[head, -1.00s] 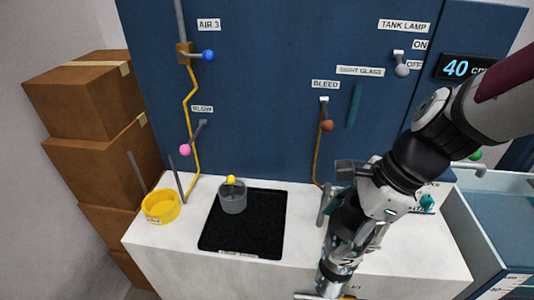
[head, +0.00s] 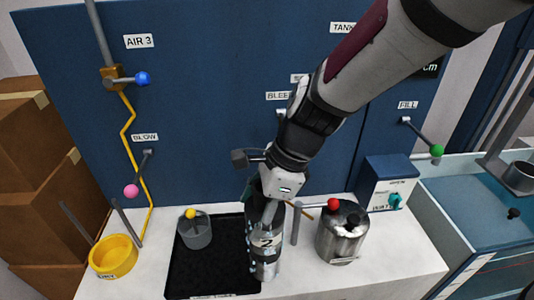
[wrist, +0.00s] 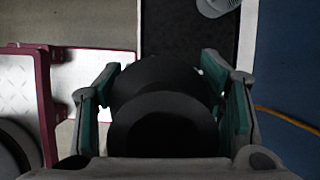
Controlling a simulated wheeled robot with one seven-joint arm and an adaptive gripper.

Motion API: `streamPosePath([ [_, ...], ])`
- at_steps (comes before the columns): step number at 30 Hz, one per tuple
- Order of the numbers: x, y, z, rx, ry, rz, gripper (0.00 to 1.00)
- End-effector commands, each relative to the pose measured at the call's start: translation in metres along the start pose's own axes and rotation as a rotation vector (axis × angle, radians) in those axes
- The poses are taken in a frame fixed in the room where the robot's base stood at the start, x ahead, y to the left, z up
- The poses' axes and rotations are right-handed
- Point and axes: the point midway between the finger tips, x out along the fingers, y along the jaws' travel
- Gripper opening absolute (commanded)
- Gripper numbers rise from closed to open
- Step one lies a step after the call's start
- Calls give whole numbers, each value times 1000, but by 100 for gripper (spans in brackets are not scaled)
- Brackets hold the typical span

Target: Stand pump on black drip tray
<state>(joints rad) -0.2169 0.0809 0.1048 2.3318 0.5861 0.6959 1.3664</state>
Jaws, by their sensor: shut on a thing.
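The black drip tray (head: 205,268) lies flat on the white counter. My gripper (head: 266,215) is shut on the pump (head: 265,258), a shiny silver cylinder, at the tray's right edge. In the wrist view, the pump's round black top (wrist: 163,115) sits between the two teal finger pads of my gripper (wrist: 165,100). The tray also shows in the wrist view (wrist: 190,30), beyond the pump. The pump looks roughly upright. I cannot tell whether its base is touching a surface or hangs above it.
A grey cup (head: 196,234) with a yellow knob stands on the tray's back left. A yellow bowl (head: 113,256) is to the left. A silver canister (head: 341,240) stands right of the pump, with a red-knobbed lever (head: 333,203) near it. The blue panel rises behind.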

Motion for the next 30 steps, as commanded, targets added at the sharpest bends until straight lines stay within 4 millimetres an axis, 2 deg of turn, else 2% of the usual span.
streamPosePath([
  [1, 3, -5, 10, -6, -3, -4, 1],
  [6, 15, -18, 34, -6, -3, -5, 1],
  [15, 33, -36, 67, -4, -4, -6, 1],
  [22, 38, -40, 74, -3, -3, -7, 1],
  [30, 57, -39, 64, -1, -1, -4, 1],
])
